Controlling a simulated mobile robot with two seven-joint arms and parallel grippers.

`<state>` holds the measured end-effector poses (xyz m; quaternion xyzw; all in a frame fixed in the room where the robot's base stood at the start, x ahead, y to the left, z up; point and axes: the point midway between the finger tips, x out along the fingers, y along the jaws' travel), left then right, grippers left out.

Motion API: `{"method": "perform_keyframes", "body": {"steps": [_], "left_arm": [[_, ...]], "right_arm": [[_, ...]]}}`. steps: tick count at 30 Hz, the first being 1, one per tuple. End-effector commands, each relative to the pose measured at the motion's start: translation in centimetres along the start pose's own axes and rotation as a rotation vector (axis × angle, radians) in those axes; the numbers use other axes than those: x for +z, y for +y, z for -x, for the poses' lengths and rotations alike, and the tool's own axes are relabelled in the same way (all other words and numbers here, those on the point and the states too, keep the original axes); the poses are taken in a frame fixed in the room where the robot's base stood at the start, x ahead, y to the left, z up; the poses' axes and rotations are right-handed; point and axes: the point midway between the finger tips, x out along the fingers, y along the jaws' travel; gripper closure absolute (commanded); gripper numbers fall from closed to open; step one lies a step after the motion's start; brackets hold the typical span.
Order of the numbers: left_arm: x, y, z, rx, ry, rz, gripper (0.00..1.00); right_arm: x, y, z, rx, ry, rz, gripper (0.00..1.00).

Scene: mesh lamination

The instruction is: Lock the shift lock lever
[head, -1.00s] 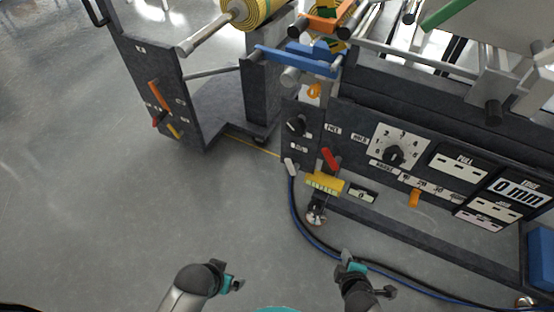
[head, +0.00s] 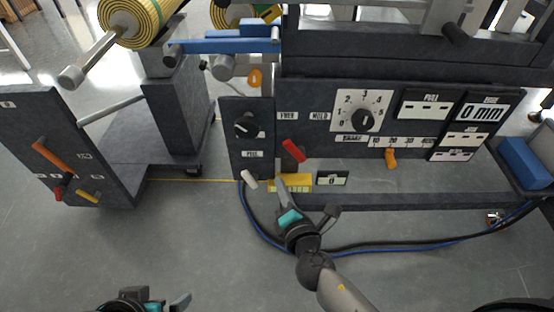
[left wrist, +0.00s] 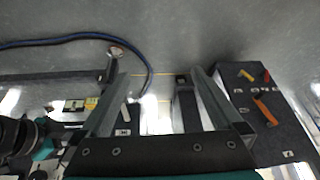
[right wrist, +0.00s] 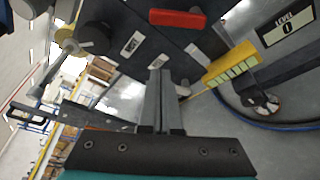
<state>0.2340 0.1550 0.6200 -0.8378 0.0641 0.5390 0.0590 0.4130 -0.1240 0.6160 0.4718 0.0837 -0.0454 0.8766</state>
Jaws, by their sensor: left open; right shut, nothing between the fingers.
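No label that I can read says shift lock. A red lever (head: 293,151) sits beside FREE and HOLD labels on the machine's dark front. A white lever (head: 250,180) is below the black knob, and a yellow part (head: 291,182) is to its right. My right gripper (head: 279,181) is shut and empty, apparently between the white lever and yellow part in the head view; contact cannot be told. In the right wrist view its fingers (right wrist: 160,75) point toward the panel below the red lever (right wrist: 177,18). My left gripper (left wrist: 155,75) is open and empty, low at the left.
The left side panel carries an orange lever (head: 53,157), a red lever (head: 58,192) and a yellow lever (head: 87,196). A black knob (head: 246,126) and a dial (head: 364,119) are on the front. Blue and black hoses (head: 380,246) cross the floor. Floor between the arms is clear.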

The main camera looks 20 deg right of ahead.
Motion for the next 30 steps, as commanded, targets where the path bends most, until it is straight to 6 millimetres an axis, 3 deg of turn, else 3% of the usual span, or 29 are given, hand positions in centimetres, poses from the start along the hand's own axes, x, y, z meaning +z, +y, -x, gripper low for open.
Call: {"method": "perform_keyframes", "body": {"steps": [14,30], "left_arm": [[-0.1,0.1,-0.1,0.002,0.009,-0.001,0.0],[-2.6,2.4,-2.3,0.062,0.219,-0.019,0.0]], "right_arm": [[0.1,0.1,-0.8,0.003,-0.002,0.001,1.0],[0.0,0.0,-8.7,0.002,-0.001,0.0,1.0]]}}
